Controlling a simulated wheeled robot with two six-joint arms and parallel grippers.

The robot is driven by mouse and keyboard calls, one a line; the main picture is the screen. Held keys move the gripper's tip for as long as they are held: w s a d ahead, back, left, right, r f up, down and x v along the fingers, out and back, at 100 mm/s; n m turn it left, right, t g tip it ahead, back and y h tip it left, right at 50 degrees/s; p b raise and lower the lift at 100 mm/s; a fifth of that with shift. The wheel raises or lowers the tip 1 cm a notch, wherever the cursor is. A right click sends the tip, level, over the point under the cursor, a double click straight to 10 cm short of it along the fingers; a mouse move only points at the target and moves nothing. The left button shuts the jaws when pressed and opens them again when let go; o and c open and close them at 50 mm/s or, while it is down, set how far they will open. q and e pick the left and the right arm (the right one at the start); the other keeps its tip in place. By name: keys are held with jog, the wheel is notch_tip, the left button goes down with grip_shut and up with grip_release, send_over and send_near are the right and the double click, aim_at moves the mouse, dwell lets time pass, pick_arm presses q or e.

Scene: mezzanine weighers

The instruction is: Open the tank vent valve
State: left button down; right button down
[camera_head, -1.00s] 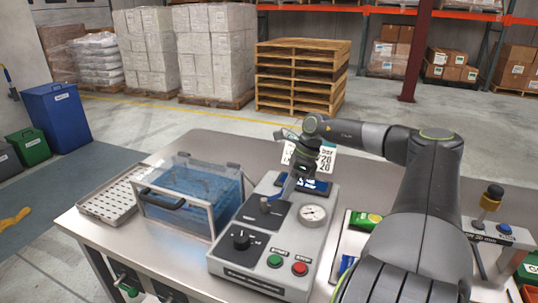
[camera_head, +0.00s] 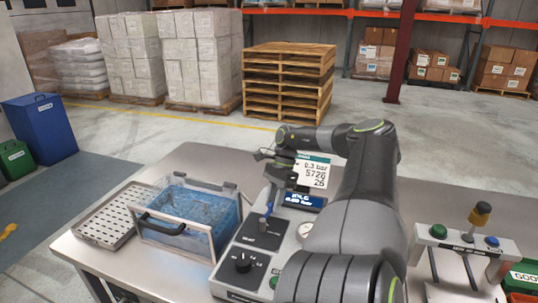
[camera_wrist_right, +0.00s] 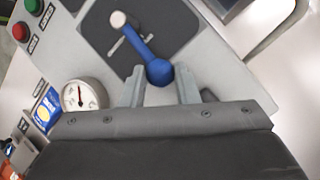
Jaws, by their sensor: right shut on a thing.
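The vent valve is a blue lever with a ball end (camera_wrist_right: 159,71) on a dark plate of the grey control box (camera_wrist_right: 75,40). In the head view the lever (camera_head: 268,211) stands on the box's upper left plate, close under my right gripper (camera_head: 273,194). In the wrist view my right gripper (camera_wrist_right: 160,88) has a finger on each side of the ball end and is shut on it. The lever slants from its pale pivot to the ball. The clear tank (camera_head: 190,213) with blue contents stands left of the box. My left gripper is not in view.
A pressure gauge (camera_wrist_right: 84,96), a green button (camera_wrist_right: 33,6) and a red button (camera_wrist_right: 21,31) sit on the box. A perforated tray (camera_head: 108,218) lies left of the tank. A second small panel (camera_head: 465,240) stands at the right, beyond my arm.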

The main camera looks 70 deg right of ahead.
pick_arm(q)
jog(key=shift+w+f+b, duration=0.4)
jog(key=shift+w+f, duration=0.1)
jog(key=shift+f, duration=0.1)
pick_arm(e)
jog(key=shift+w+r+n, duration=0.1)
jog(key=shift+w+n, duration=0.35)
jog(key=shift+n, duration=0.05)
jog(key=c, duration=1.4)
grip_release()
jog(key=shift+c, duration=0.2)
jog(key=shift+o, duration=0.2)
jog(key=shift+w, duration=0.1)
jog(key=shift+g, duration=0.3)
